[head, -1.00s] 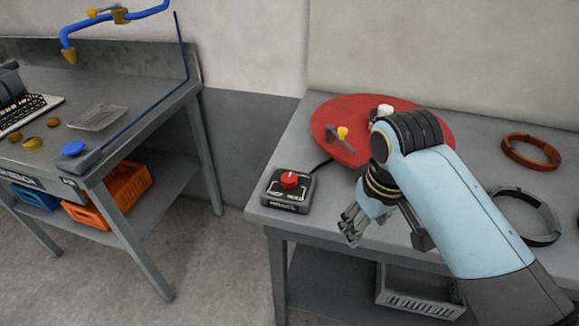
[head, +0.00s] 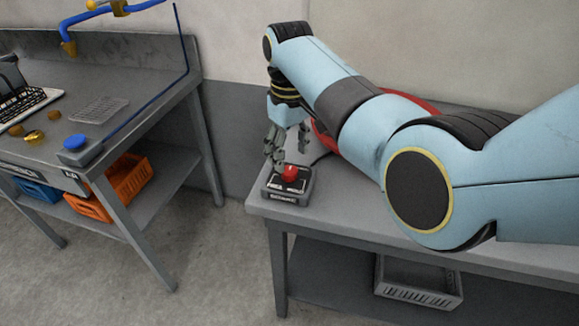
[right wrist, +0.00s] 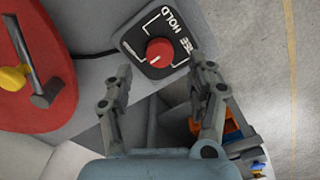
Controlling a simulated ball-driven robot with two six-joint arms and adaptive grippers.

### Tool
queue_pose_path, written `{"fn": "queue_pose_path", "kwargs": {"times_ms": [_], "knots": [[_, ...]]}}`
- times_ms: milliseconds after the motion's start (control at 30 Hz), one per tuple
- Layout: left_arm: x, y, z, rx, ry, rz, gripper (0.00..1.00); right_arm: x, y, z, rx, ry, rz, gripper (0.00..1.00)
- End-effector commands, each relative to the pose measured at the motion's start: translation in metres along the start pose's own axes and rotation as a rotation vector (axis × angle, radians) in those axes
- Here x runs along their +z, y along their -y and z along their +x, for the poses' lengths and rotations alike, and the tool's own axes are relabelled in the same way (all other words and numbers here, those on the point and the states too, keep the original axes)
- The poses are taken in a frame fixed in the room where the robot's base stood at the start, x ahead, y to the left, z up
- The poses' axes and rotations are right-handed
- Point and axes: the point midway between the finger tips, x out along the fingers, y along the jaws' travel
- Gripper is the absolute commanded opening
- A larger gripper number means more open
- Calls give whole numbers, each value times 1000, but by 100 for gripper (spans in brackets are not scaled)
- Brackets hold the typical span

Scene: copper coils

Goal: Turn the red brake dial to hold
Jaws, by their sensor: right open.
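The red brake dial (head: 289,172) is a round knob on a small dark box (head: 285,196) at the left front corner of the right-hand bench. In the right wrist view the red knob (right wrist: 160,51) carries a small white mark near its lower edge, and the words HOLD and FREE stand beside it, FREE partly hidden by a finger. My right gripper (head: 284,150) is open and empty, just behind and above the dial. In the right wrist view its fingertips (right wrist: 166,72) are spread to either side of the knob, apparently not touching it. My left gripper is out of view.
A red round plate (right wrist: 30,70) with a yellow-knobbed lever lies near the box, mostly hidden behind my right arm in the head view. A grey crate (head: 418,284) sits on the lower shelf. The left bench (head: 110,130) stands across a floor gap.

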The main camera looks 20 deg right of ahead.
Motion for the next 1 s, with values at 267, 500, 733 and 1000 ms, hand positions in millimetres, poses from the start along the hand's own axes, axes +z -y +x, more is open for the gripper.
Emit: {"fn": "queue_pose_path", "kwargs": {"times_ms": [267,500,733,1000], "knots": [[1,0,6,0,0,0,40,0,0,43,-1,-1,0,57],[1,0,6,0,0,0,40,0,0,49,0,-2,0,57],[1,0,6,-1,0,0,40,0,0,49,0,-2,1,45],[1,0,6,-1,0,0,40,0,0,49,0,-2,1,10]]}}
